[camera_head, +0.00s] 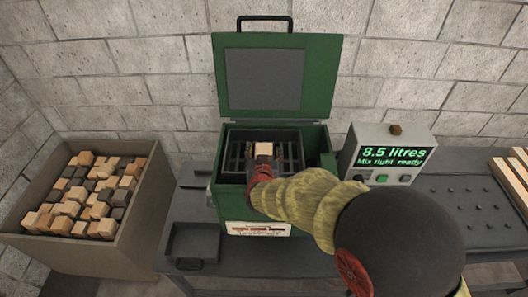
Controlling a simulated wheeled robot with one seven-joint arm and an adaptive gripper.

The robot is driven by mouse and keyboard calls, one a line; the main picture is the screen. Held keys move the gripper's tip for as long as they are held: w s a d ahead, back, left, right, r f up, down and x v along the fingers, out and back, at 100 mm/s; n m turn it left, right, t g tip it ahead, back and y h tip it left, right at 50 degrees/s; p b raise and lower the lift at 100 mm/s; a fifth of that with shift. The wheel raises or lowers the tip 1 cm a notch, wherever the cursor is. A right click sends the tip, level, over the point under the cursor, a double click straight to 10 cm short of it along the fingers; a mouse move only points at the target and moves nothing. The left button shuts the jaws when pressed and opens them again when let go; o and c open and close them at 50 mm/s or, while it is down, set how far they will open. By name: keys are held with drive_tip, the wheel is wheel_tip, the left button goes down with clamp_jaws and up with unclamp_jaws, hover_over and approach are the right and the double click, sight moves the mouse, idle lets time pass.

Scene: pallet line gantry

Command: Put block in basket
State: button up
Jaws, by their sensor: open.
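A light wooden block (264,148) shows at the end of my arm, inside the open green box. A dark barred basket (236,157) sits in that box, and the block is over or in it. My gripper (265,154) is open at the block, inside the box opening. The fingers are small and partly hidden by the wrist, so I cannot tell whether they touch the block. The block's underside and the basket floor beneath it are hidden.
The green box's lid (264,78) stands open. A large bin (136,226) of tan and dark blocks is at left. A shallow dark tray (195,243) lies left of the box. A display unit (385,155) reading "8.5 litres, Mix right ready" stands at right, beside a dark studded surface (464,205).

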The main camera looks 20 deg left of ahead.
drive_tip(key=shift+s+r, duration=0.15)
drive_tip(key=shift+r, duration=0.1)
drive_tip(key=p+v, duration=0.2)
drive_tip(key=v, duration=0.9)
drive_tip(key=shift+s+d, duration=0.15)
drive_tip(key=shift+s, duration=0.2)
